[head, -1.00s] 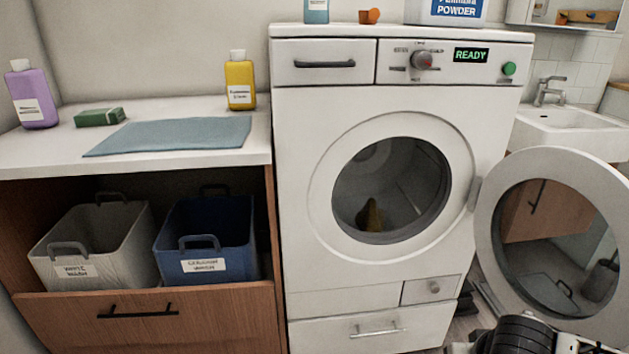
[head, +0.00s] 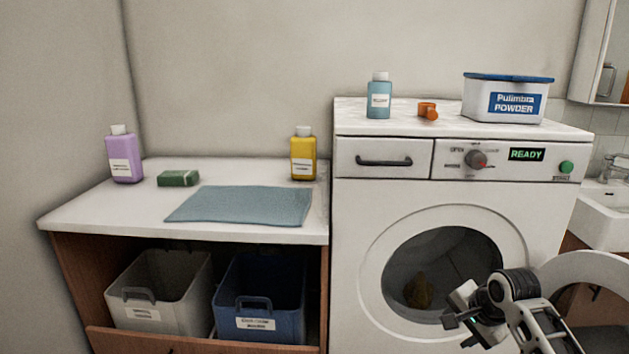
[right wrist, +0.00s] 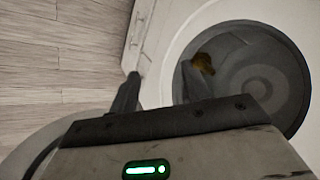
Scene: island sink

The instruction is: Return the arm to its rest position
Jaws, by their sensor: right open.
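My right gripper (head: 456,312) is in front of the washing machine (head: 383,213), at the lower right of the round opening in the head view. In the right wrist view its two fingers (right wrist: 158,88) stand apart with nothing between them. A brownish-yellow cloth-like item (head: 418,291) lies inside the drum, and it also shows in the right wrist view (right wrist: 203,62). The gripper is not holding it. The round door (head: 577,268) stands open to the right, partly hidden by my right arm. My left gripper is not in view.
The counter at left holds a purple bottle (head: 123,158), green box (head: 178,179), yellow bottle (head: 303,156) and blue-grey cloth (head: 240,205). A grey bin (head: 160,290) and blue bin (head: 260,300) sit below. A powder box (head: 508,98) stands on the machine. A sink (head: 605,215) is at right.

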